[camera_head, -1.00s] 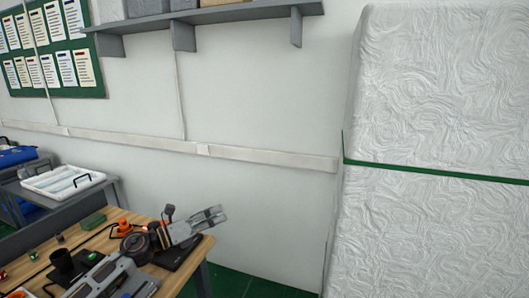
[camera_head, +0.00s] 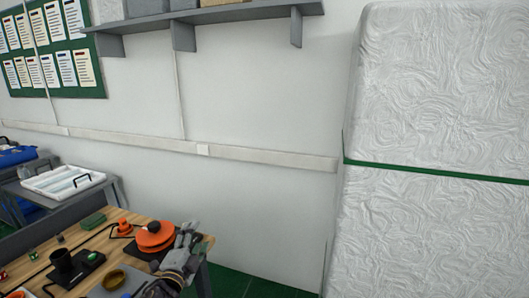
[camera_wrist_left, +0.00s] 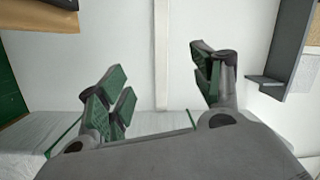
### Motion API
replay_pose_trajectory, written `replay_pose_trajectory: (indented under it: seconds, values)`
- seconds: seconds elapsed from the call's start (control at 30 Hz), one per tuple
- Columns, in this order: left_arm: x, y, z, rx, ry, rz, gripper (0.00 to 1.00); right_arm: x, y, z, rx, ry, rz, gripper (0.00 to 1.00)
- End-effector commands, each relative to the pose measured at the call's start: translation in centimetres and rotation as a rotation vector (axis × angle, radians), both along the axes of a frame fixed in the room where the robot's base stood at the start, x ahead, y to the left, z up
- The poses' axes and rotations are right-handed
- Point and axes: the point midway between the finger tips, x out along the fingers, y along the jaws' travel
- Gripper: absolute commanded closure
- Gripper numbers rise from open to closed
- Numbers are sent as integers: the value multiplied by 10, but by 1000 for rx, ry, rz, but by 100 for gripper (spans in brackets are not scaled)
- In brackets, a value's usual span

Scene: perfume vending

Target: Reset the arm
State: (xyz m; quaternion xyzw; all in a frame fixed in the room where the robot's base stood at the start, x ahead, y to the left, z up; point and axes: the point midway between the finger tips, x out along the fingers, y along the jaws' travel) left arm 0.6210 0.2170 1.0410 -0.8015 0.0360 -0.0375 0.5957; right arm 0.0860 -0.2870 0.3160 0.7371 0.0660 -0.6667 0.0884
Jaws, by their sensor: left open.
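My left gripper (camera_head: 186,237) is at the right end of the wooden table (camera_head: 125,218) in the head view, close to an orange round object (camera_head: 155,237). In the left wrist view its two fingers with green pads (camera_wrist_left: 160,90) stand wide apart with nothing between them. That view faces the white wall and shelf. The gripper is open and empty. My right gripper is in neither view.
The table holds a black cup-like holder (camera_head: 66,266), a green block (camera_head: 93,221) and several small items. A white tray (camera_head: 63,182) sits on a grey stand at the left. A large white wrapped block (camera_head: 435,120) stands at the right. A grey shelf (camera_head: 205,19) hangs on the wall.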

Motion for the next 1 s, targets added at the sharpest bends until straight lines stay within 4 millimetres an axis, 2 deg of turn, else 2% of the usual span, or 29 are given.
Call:
replay_pose_trajectory:
  seconds: [0.27,0.47,0.8,1.0]
  values:
    - [-40,20,-57,-270,255,174,34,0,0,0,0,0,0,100]
    - [-81,28,-99,-445,449,300,34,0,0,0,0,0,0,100]
    - [-171,26,-161,-702,795,515,34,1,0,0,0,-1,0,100]
    - [-220,20,-181,-803,964,616,34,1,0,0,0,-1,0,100]
